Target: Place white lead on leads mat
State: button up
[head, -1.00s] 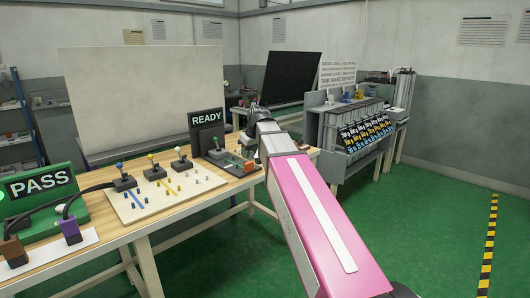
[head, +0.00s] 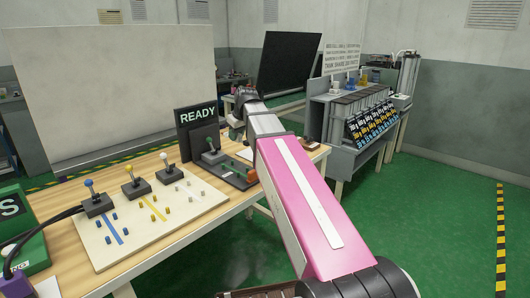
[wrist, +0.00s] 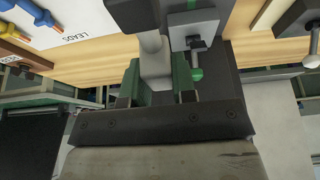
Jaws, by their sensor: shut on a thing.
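In the wrist view my gripper (wrist: 160,92) has its green-lined fingers closed around a white cylinder (wrist: 155,55), which looks like the white lead. A dark block (wrist: 133,14) sits at the top of that cylinder. The white leads mat (wrist: 68,18), marked LEADS, lies on the wooden table at the upper left, apart from my gripper. A blue lead (wrist: 36,12) and a yellow lead (wrist: 12,30) lie at its left part.
A grey block with a green knob (wrist: 196,75) is close to the right of my fingers. In the head view the READY panel (head: 198,117) stands left of my arm. The board (head: 150,215) with blue, yellow and white levers is nearer. The green floor at right is clear.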

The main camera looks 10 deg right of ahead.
jog(key=d+f, duration=0.2)
jog(key=d, duration=0.1)
jog(key=w+d+f, duration=0.1)
jog(key=d+f, duration=0.1)
jog(key=d, duration=0.2)
jog(key=d+f, duration=0.2)
jog(key=d, duration=0.1)
jog(key=shift+w+d+f, duration=0.25)
jog(key=shift+d, duration=0.1)
jog(key=shift+f, duration=2)
jog(key=shift+f, duration=0.15)
jog(key=o, duration=0.9)
jog(key=v, duration=1.2)
jog(key=shift+r, duration=0.2)
